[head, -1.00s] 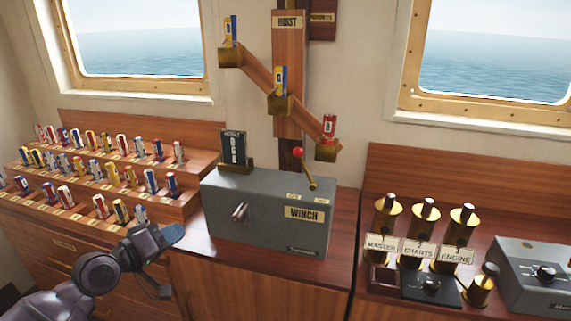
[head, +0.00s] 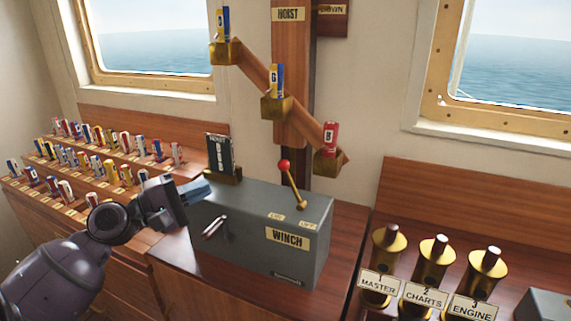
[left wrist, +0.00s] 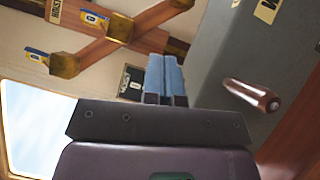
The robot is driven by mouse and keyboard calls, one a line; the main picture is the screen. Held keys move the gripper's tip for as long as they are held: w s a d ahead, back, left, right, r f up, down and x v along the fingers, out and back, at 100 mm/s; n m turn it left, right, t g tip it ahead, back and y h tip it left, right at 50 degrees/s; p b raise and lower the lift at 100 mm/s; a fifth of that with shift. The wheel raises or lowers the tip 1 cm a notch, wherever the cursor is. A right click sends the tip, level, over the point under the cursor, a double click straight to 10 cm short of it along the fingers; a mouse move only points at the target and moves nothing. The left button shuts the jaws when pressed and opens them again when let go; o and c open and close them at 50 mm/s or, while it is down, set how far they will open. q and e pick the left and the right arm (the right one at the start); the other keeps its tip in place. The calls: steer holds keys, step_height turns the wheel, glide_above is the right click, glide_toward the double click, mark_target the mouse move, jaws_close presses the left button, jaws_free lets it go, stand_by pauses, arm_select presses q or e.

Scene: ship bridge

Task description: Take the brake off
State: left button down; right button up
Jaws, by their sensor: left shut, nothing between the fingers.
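The grey winch box (head: 262,235) stands on the wooden counter with a "WINCH" plate on its front. A brass lever with a red knob (head: 284,166) rises from its top and leans left. Two small plates (head: 292,220) lie at its foot, too small to read surely. A crank handle (head: 214,228) sticks out of the box front and also shows in the left wrist view (left wrist: 252,95). My left gripper (head: 206,189) is shut and empty, by the box's left end, below and left of the lever. The lever is not visible in the left wrist view. My right gripper is not in view.
A dark card (head: 220,154) stands upright at the box's back left. The slanted hoist arm (head: 254,70) with flag holders hangs on the wall above. Racks of rolled flags (head: 100,165) are at left. Brass tubes (head: 432,262) stand on the right counter.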

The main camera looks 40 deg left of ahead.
mark_target(292, 185)
arm_select(q)
steer(key=shift+w+d, duration=0.1)
steer(key=shift+w, duration=0.2)
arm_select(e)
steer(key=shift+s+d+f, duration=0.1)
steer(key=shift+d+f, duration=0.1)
arm_select(q)
steer(key=x, duration=0.3)
steer(key=p+x, duration=0.1)
steer(key=x, duration=0.3)
steer(key=p+x, duration=0.1)
steer(key=x, duration=0.2)
steer(key=shift+w+d+r, duration=0.2)
steer(key=shift+d+r, duration=0.1)
steer(key=shift+d, duration=0.15)
steer(key=shift+w+d+r, duration=0.15)
steer(key=shift+d, duration=0.2)
steer(key=shift+w+d+p, duration=0.1)
steer(key=shift+d+p, duration=0.25)
steer(key=shift+w+d, duration=0.35)
steer(key=shift+d, duration=0.3)
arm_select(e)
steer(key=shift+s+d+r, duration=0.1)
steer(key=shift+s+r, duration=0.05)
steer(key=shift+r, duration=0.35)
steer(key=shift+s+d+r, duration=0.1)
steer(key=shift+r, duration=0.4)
